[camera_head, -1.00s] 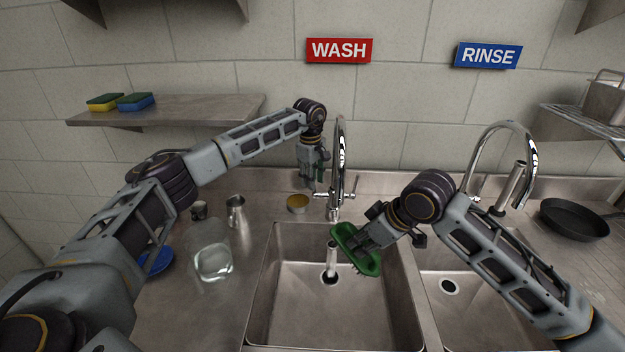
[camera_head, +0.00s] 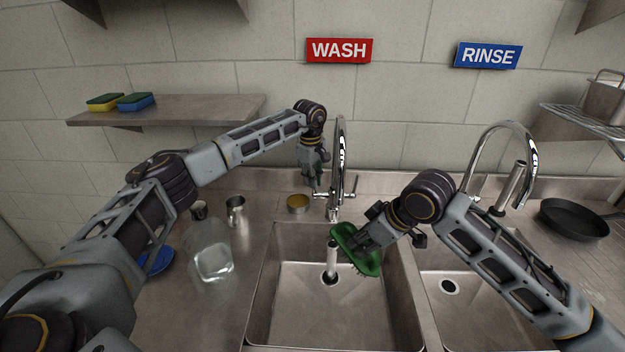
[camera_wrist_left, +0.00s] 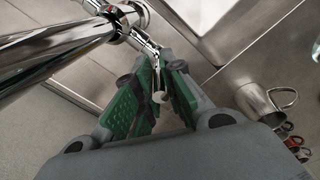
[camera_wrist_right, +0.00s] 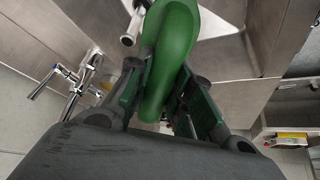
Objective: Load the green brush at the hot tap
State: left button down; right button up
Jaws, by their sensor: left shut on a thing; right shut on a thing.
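The green brush (camera_head: 357,250) is held over the wash sink (camera_head: 290,310), bristles down. My right gripper (camera_head: 366,243) is shut on it; in the right wrist view its green body (camera_wrist_right: 170,60) lies between the fingers, beside a chrome pipe end (camera_wrist_right: 129,38). The wash tap (camera_head: 340,150) stands behind the sink. My left gripper (camera_head: 315,180) is at its left side; in the left wrist view the fingers are shut around the chrome tap lever (camera_wrist_left: 159,92). A pale upright column shows over the drain below the brush; I cannot tell whether it is water or pipe.
A clear jar (camera_head: 210,258), a metal cup (camera_head: 236,212) and an amber-filled dish (camera_head: 298,203) stand left of the sink. The rinse tap (camera_head: 505,130) and a black pan (camera_head: 574,219) are at the right. Sponges (camera_head: 136,101) lie on the left shelf.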

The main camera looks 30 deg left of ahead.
pick_arm(q)
jog(key=shift+s+d+t+y, duration=0.1)
jog(key=shift+s+t+y, duration=0.3)
jog(key=shift+t, duration=0.4)
jog(key=shift+s+d+t, duration=0.2)
jog(key=shift+s+t, duration=0.2)
jog(key=shift+t, duration=0.2)
jog(key=shift+y, duration=0.3)
jog(key=c, duration=1.5)
grip_release()
jog(key=shift+f, duration=0.1)
jog(key=v, duration=1.2)
